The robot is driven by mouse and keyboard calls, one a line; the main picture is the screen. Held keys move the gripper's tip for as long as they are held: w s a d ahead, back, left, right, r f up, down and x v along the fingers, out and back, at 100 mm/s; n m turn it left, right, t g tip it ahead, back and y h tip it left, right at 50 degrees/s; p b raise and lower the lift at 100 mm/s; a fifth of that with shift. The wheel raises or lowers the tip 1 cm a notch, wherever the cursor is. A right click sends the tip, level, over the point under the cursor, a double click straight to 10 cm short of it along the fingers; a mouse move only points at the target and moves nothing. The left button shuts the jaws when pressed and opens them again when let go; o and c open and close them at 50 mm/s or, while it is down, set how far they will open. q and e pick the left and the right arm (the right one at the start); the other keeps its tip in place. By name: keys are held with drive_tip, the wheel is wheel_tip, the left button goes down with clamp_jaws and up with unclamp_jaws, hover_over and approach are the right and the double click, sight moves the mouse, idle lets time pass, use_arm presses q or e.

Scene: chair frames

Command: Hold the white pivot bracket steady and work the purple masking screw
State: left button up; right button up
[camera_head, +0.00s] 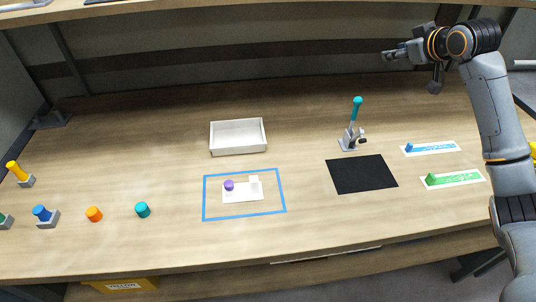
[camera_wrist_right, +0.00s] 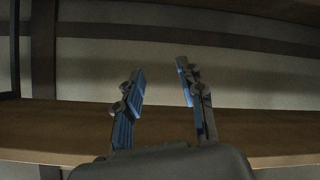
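The white pivot bracket (camera_head: 253,183) stands on a white plate (camera_head: 243,197) inside a blue taped rectangle (camera_head: 207,201) on the table. The purple masking screw (camera_head: 229,185) is on the left part of the same plate, beside the bracket. My right gripper (camera_head: 388,55) is raised above the back right of the table, far from both. In the right wrist view its two fingers (camera_wrist_right: 160,90) are spread apart with nothing between them. My left gripper does not show in either view.
A white tray (camera_head: 238,153) lies behind the taped area. A teal-handled tool (camera_head: 356,108) stands in a holder behind a black mat (camera_head: 361,174). Blue and green pieces on white cards lie at right. Orange (camera_head: 94,214) and teal (camera_head: 142,210) caps stand at front left.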

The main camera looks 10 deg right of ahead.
drive_tip(key=a+n+g+y, duration=0.1)
drive_tip(key=a+n+y, duration=0.25)
drive_tip(key=a, duration=0.75)
drive_tip(key=n+g, duration=1)
drive_tip(key=g, duration=0.1)
hover_over(257, 178)
drive_tip(key=d, duration=0.2)
wheel_tip(257, 178, down, 16)
drive_tip(key=x, duration=0.6)
drive_tip(key=shift+a+f, duration=0.1)
drive_tip(key=shift+f, duration=0.2)
clamp_jaws()
drive_tip(key=shift+o, duration=0.7)
unclamp_jaws()
